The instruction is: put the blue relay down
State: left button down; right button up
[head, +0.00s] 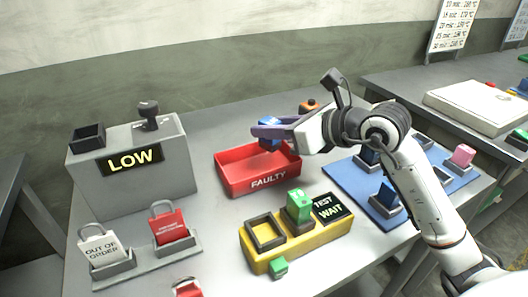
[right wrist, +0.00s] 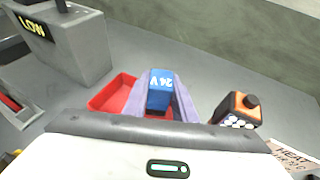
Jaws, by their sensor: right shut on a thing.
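My right gripper (head: 268,131) has its purple fingers shut on the blue relay (head: 268,144). In the right wrist view the relay (right wrist: 160,88), with "24 V" on it, sits between the two fingers. The relay is at the back part of the red tray marked FAULTY (head: 235,185). Whether its underside touches the tray floor cannot be told. The tray's red wall also shows in the right wrist view (right wrist: 106,94). My left gripper is not in view.
A yellow tester (head: 262,262) holds a green relay (head: 299,207) beside a "TEST WAIT" display. A grey box reading LOW (head: 130,187) stands left. A blue mat (head: 350,184) with relays lies right. An orange-black object (right wrist: 237,108) is near the tray.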

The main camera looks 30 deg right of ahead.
aim_at(277, 149)
jog(key=shift+f, duration=2.7)
jog(key=shift+f, duration=0.1)
jog(key=o, duration=1.1)
jog(key=shift+s+d, duration=0.1)
jog(key=v, duration=1.1)
jog(key=shift+s+d, duration=0.1)
jog(key=shift+s, duration=0.3)
